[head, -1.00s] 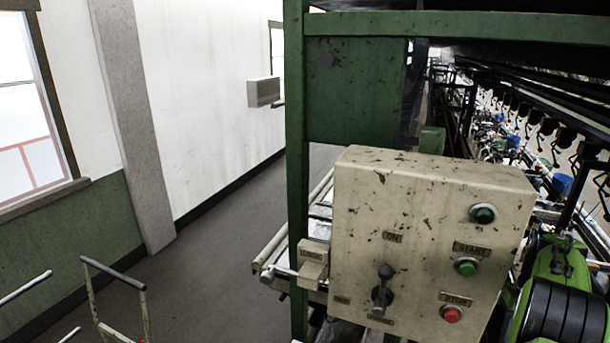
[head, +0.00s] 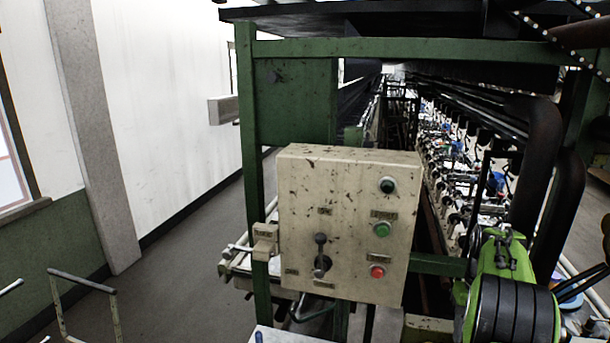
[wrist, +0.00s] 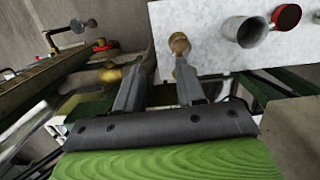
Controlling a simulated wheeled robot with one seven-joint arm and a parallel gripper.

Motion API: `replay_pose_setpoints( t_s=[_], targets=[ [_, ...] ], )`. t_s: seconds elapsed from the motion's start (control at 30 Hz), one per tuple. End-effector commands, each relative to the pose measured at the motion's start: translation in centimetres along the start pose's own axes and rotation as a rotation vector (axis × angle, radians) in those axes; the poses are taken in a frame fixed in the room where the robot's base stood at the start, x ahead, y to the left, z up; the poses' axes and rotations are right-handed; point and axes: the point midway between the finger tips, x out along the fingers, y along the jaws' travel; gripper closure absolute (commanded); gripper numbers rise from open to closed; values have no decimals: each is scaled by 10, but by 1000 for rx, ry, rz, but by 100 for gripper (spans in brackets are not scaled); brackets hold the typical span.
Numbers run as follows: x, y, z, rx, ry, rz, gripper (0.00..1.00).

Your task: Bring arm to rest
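My gripper (wrist: 158,72) shows in the wrist view, with two grey fingers on a dark bar and a green body below. The fingers stand apart with no object held between them. A small brass-coloured knob (wrist: 179,43) appears by the right fingertip; I cannot tell whether they touch. In the head view, green and black links of my arm (head: 508,300) are at the lower right, beside the control box. I cannot make out the gripper clearly there.
A beige control box (head: 345,225) with a lever and several buttons hangs on a green frame (head: 254,160). The reeling machine (head: 455,165) runs back behind it. Open floor (head: 185,270) lies left. In the wrist view, a pale metal panel (wrist: 215,50) is close beyond the fingers.

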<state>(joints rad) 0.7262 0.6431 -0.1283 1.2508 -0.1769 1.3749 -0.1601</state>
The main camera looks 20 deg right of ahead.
Motion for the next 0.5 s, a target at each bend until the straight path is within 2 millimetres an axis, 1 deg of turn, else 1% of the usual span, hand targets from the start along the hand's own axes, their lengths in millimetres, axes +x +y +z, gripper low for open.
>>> replay_pose_setpoints(
  t_s=[0.17,0.27,0.37,0.47,0.5],
  targets=[
    [-19,-31,12,-34,53,3,62],
    [-32,-54,24,-63,93,3,62],
    [-44,-82,42,-99,140,2,62],
    [-56,-113,68,-146,198,-2,62],
    [-59,-126,81,-168,225,-4,62]
  ],
)
